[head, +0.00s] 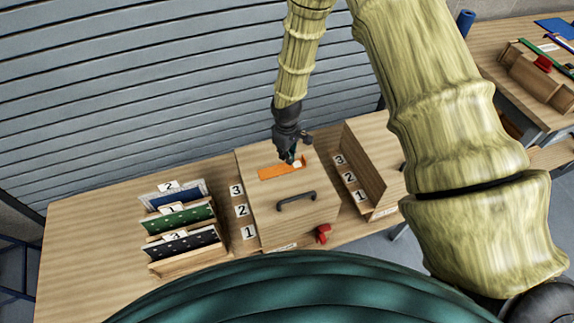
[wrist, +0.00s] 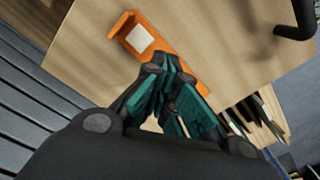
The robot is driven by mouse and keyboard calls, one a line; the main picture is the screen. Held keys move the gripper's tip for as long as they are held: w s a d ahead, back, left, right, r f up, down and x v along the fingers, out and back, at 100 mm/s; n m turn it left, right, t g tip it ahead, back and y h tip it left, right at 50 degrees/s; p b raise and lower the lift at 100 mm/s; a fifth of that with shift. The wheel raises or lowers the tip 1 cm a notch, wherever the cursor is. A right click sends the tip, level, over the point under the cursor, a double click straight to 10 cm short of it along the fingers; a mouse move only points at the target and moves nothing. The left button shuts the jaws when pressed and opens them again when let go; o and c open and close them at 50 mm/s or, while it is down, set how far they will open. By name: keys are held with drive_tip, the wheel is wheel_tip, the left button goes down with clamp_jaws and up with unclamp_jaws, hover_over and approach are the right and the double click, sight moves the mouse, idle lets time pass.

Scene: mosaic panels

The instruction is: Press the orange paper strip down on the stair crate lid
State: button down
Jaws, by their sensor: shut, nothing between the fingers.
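The orange paper strip (head: 280,172) lies on the wooden lid (head: 262,198) of the crate in the middle of the table. In the wrist view the strip (wrist: 184,61) runs diagonally over the lid (wrist: 225,30). One end of the strip looks bent up, with a white patch (wrist: 140,38) near that end. My gripper (head: 291,161) is shut and empty, pointing down at the strip's right part. In the wrist view my gripper (wrist: 163,62) has its fingertips over the strip's middle, partly hiding it. I cannot tell whether the tips touch it.
A dark handle (head: 296,200) rises from the lid, and a red catch (head: 323,233) sits at the crate's front. A rack of panels (head: 180,223) stands left. An open wooden box (head: 375,170) stands right. The table's left end is clear.

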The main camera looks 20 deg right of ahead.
sight(287, 168)
wheel_tip(287, 168, up, 4)
drive_tip(key=shift+f+p, duration=0.1)
drive_tip(key=shift+p, duration=0.9)
drive_tip(key=shift+s, duration=0.15)
